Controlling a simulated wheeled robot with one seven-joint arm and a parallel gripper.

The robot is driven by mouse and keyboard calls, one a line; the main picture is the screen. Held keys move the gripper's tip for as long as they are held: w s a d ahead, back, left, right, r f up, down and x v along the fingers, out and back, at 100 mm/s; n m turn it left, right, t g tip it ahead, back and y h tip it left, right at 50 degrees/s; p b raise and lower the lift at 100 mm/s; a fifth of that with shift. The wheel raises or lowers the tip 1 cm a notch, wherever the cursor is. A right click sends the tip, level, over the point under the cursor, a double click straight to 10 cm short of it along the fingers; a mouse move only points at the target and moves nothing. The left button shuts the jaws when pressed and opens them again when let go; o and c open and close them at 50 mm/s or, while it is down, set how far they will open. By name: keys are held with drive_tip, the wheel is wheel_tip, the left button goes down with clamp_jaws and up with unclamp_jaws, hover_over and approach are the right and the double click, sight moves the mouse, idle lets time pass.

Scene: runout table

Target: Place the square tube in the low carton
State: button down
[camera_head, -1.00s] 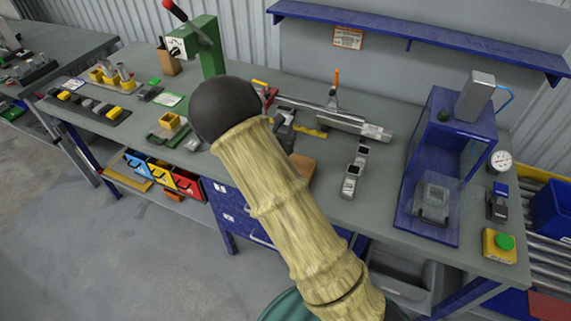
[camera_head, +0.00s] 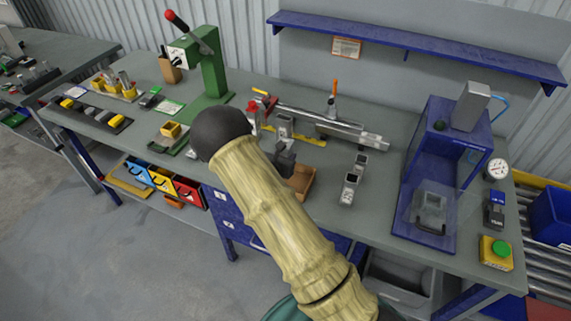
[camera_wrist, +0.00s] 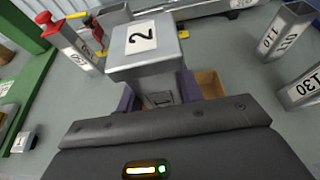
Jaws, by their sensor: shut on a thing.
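My gripper (camera_head: 285,152) is shut on a grey square tube (camera_head: 285,126) with a closed top. In the wrist view the tube (camera_wrist: 146,44) carries a label with a 2 and sits between the two dark finger pads. The low carton (camera_head: 303,190) is a small open brown box on the bench, just right of and below my gripper in the head view. The carton (camera_wrist: 211,84) shows in the wrist view behind the tube and right finger, partly hidden. My arm hides part of it in the head view. Whether the tube touches the bench I cannot tell.
Two open-ended grey tubes (camera_head: 349,188) stand right of the carton. A red-topped post (camera_wrist: 66,44) stands left of the held tube. A long metal fixture (camera_head: 345,128) lies behind, a green press (camera_head: 212,75) left, a blue guarded station (camera_head: 425,215) right.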

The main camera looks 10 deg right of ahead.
wheel_tip(320, 180, down, 3)
drive_tip(key=shift+f+p, duration=0.2)
drive_tip(key=shift+p, duration=0.45)
drive_tip(key=shift+w+f, duration=0.15)
drive_tip(key=shift+f, duration=0.2)
drive_tip(key=shift+d+f, duration=0.1)
drive_tip(key=shift+d, duration=0.15)
drive_tip(key=c, duration=1.3)
unclamp_jaws()
drive_tip(key=shift+a, duration=0.1)
drive_tip(key=o, duration=0.4)
drive_tip(key=shift+a, duration=0.25)
drive_tip(key=shift+s, duration=0.2)
drive_tip(key=shift+d, duration=0.1)
